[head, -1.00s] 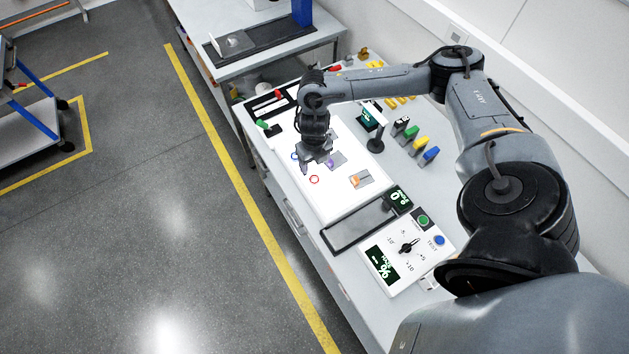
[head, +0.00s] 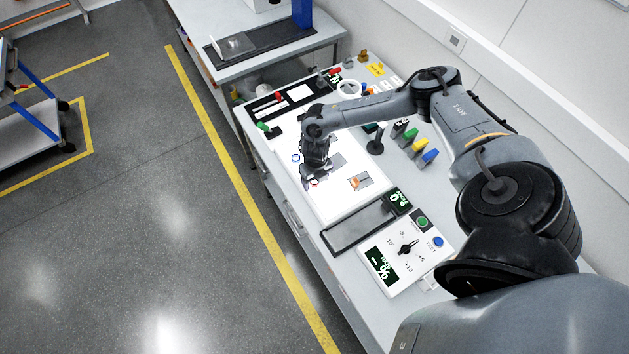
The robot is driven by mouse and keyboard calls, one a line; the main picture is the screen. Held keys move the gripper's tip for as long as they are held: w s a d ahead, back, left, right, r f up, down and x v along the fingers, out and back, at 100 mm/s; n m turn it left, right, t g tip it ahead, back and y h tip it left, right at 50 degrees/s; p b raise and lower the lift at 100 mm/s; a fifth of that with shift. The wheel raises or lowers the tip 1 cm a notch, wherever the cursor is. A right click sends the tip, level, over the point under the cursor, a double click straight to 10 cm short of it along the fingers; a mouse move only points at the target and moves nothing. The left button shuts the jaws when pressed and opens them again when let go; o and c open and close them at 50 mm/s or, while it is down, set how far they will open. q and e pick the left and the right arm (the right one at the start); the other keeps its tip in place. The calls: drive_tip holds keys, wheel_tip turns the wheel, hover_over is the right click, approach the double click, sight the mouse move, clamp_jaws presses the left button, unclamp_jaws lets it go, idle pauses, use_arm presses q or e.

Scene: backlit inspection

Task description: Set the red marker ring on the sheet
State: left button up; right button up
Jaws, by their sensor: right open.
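The red marker ring (head: 315,181) lies on the bright white sheet (head: 338,208), and only part of it shows. My right gripper (head: 309,182) is open, with its fingertips low at the ring. The gripper hides much of the ring, and I cannot tell whether the fingers touch it. My left gripper is not in view.
A blue ring (head: 295,157) lies on the sheet's left side. A grey plate with an orange piece (head: 356,182) lies right of the gripper. A black tray (head: 353,227) and a dial panel (head: 405,250) stand nearer. Coloured blocks (head: 430,157) stand at right.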

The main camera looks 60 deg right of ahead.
drive_tip(key=c, duration=1.1)
drive_tip(key=shift+r, duration=0.1)
